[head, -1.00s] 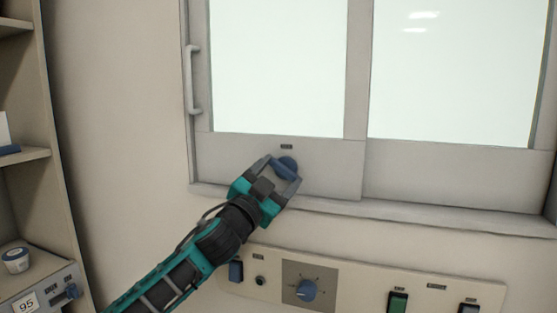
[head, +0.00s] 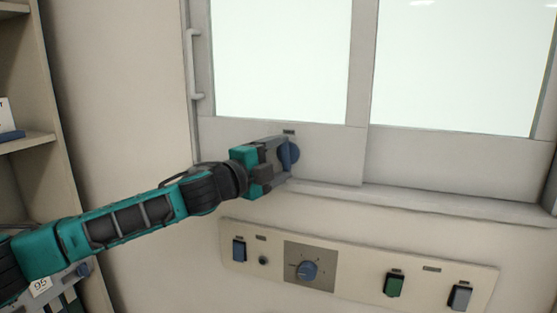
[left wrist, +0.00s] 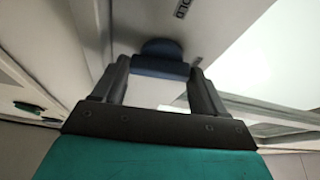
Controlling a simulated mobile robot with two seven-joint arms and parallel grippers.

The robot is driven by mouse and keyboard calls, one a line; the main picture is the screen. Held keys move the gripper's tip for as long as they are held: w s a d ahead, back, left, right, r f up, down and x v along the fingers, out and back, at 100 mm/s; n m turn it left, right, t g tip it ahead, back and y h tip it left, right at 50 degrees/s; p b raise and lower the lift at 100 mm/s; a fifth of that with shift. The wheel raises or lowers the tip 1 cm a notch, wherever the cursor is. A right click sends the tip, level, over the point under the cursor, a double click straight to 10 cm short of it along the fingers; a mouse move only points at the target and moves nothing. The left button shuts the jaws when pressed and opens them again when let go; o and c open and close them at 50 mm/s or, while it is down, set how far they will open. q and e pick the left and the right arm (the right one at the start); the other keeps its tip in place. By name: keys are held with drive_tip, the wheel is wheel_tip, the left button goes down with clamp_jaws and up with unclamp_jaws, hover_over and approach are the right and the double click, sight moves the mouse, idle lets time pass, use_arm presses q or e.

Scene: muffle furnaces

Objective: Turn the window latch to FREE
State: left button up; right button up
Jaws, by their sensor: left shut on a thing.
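The window latch (head: 290,154) is a round dark-blue knob on the lower rail of the left window sash, under a small dark label (head: 289,132). My left gripper (head: 284,156) reaches it from the left and is shut on it. In the left wrist view the latch (left wrist: 162,57) shows as a dark-blue disc with a bar between the two fingertips of the gripper (left wrist: 160,72). My right gripper is not in view.
Below the sill, a control panel (head: 340,283) carries a blue dial (head: 307,271), a green switch (head: 394,284) and other switches. A vertical handle (head: 195,65) is on the sash's left edge. Shelves (head: 25,144) stand at the far left.

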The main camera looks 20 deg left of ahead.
use_arm(q)
drive_tip(key=shift+m+g, duration=0.3)
drive_tip(key=shift+m, duration=0.3)
drive_tip(key=o, duration=1.1)
drive_tip(key=shift+c, duration=0.2)
drive_tip(key=shift+s, duration=0.1)
drive_tip(key=b+v, duration=0.2)
drive_tip(key=v, duration=1)
drive_tip(key=shift+s, duration=0.35)
drive_tip(key=shift+a, duration=0.1)
